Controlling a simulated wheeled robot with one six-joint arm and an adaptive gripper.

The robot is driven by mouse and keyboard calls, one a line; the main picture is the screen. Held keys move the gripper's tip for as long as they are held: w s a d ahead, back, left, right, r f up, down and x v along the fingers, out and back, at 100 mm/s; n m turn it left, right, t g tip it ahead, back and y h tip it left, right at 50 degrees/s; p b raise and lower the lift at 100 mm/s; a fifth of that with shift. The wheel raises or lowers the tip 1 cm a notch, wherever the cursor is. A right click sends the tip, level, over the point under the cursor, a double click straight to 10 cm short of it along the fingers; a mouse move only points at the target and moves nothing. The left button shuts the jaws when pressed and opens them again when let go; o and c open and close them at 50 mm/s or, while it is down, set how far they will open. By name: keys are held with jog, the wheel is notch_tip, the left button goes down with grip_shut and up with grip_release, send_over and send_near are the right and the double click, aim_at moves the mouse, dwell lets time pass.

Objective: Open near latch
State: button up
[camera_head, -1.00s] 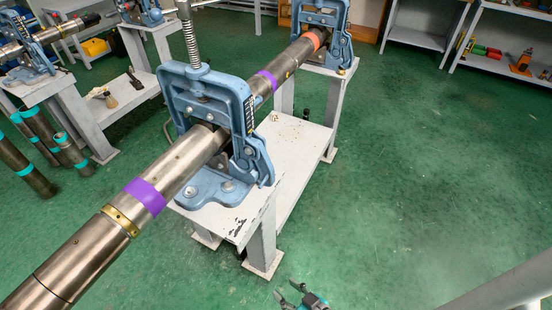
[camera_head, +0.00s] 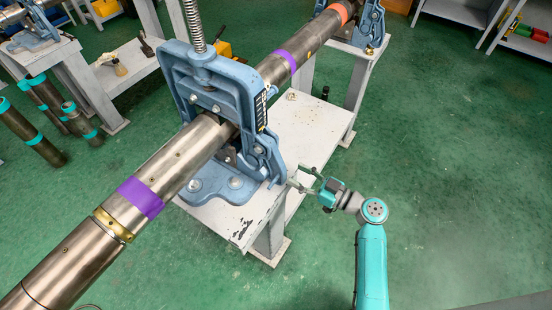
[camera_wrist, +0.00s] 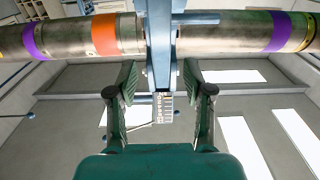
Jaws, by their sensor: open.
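The near blue vise (camera_head: 183,75) clamps a long metal pipe (camera_head: 170,165) with purple bands. Its latch (camera_head: 268,160) is the blue lever on the right side of the frame, and it looks upright against the frame. My gripper (camera_head: 296,178) is open just right of the latch's lower end. In the wrist view my gripper (camera_wrist: 160,82) has its fingers spread on either side of the narrow blue latch (camera_wrist: 160,50), which runs down the middle in front of the pipe (camera_wrist: 215,35). I cannot tell whether a finger touches it.
The vise stands on a white, chipped bench (camera_head: 300,125). A second vise (camera_head: 365,20) holds the pipe farther back. Short pipes (camera_head: 30,130) with teal bands stand at the left. The green floor (camera_head: 440,150) at the right is clear.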

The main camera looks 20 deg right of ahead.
aim_at(273, 163)
jog(key=x, duration=0.9)
jog(key=shift+w+a, duration=0.15)
jog(key=shift+a, duration=0.05)
grip_shut()
